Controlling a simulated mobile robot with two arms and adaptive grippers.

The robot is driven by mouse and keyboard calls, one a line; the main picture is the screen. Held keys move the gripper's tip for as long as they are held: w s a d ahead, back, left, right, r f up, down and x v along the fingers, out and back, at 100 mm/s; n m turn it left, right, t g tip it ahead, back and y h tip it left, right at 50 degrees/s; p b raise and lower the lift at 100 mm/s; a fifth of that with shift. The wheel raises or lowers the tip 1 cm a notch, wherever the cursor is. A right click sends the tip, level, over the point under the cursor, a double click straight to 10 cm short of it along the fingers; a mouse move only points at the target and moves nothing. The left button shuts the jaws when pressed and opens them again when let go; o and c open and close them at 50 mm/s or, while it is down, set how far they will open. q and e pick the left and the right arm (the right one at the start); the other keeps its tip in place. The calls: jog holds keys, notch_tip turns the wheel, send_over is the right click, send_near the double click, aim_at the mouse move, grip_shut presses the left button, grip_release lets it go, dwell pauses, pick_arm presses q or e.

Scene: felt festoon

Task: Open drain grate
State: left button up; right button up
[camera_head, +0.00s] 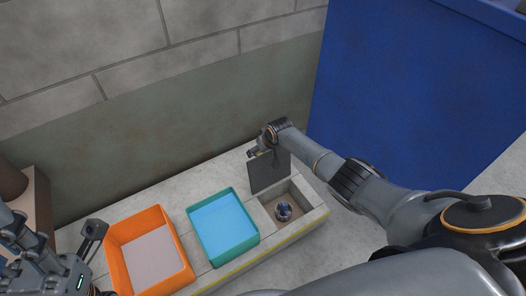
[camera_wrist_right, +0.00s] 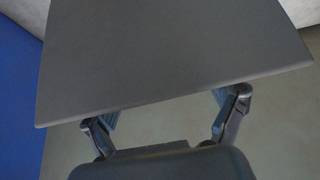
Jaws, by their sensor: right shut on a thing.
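The drain grate (camera_head: 270,172), a flat dark grey plate, stands raised and nearly upright at the back edge of a square opening (camera_head: 295,197) in the concrete ledge. My right gripper (camera_head: 258,151) is at the grate's upper edge and is shut on it. In the right wrist view the grate (camera_wrist_right: 170,55) fills the upper middle, and the tips of my right gripper (camera_wrist_right: 165,112) are partly hidden at its edge. My left gripper (camera_head: 85,255) is at the lower left, beside the orange tray; its jaws do not show clearly.
A small round dark-blue and silver object (camera_head: 284,211) lies inside the opening. A teal tray (camera_head: 241,249) and an orange tray (camera_head: 183,279) stand left of it on the ledge. A block wall (camera_head: 150,125) rises behind; a large blue container (camera_head: 400,100) stands at the right.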

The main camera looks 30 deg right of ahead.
jog(key=shift+w+r, duration=0.35)
jog(key=o, duration=1.5)
jog(key=shift+s+f, duration=0.1)
jog(key=shift+f, duration=0.05)
jog(key=shift+s, duration=0.1)
jog(key=v, duration=1.2)
jog(key=shift+f, duration=0.1)
